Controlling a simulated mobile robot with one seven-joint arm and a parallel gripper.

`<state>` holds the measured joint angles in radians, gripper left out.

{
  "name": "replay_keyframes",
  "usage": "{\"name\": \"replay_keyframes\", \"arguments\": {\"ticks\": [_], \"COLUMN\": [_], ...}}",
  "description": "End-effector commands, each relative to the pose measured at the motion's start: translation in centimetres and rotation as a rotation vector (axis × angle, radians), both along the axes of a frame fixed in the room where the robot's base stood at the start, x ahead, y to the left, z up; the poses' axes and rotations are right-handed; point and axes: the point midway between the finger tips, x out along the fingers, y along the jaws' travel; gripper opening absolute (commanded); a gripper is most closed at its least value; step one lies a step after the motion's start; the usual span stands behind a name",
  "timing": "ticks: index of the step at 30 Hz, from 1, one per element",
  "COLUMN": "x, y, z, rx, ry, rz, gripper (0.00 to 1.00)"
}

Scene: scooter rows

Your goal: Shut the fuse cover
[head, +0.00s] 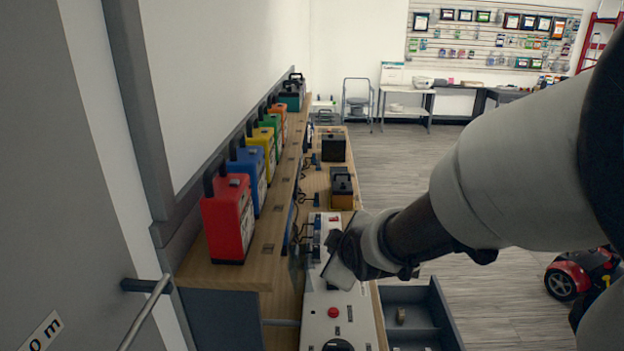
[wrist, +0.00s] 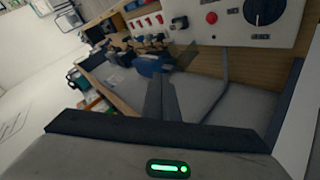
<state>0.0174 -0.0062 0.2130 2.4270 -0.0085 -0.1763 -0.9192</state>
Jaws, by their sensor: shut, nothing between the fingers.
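The white control panel (head: 318,300) lies on the wooden bench below my gripper. A smoky see-through flap (head: 297,262) stands up at the panel's left edge and looks like the fuse cover, open. It also seems to show in the wrist view (wrist: 186,56), just beyond the fingertips. My gripper (wrist: 162,82) is shut and empty, its fingers together. In the head view my gripper's body (head: 343,268) is over the panel and hides part of it. I cannot tell whether the fingers touch the flap.
The panel carries a red button (head: 333,312), a black knob (head: 338,345) and a red switch (head: 335,218). Coloured battery packs (head: 228,218) line the shelf at left. Black batteries (head: 333,147) stand farther along the bench. An open drawer (head: 422,318) juts out at right.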

Motion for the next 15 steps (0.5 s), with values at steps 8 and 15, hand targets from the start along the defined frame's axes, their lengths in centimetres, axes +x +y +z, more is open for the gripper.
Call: {"name": "replay_keyframes", "arguments": {"ticks": [8,15], "x": [5.3,5.2], "y": [8.1,11.5], "z": [-9.5,-14.6], "rx": [-0.254,-0.465], "ry": [-0.346,-0.635], "rz": [0.366,0.430], "gripper": [0.00,0.00]}}
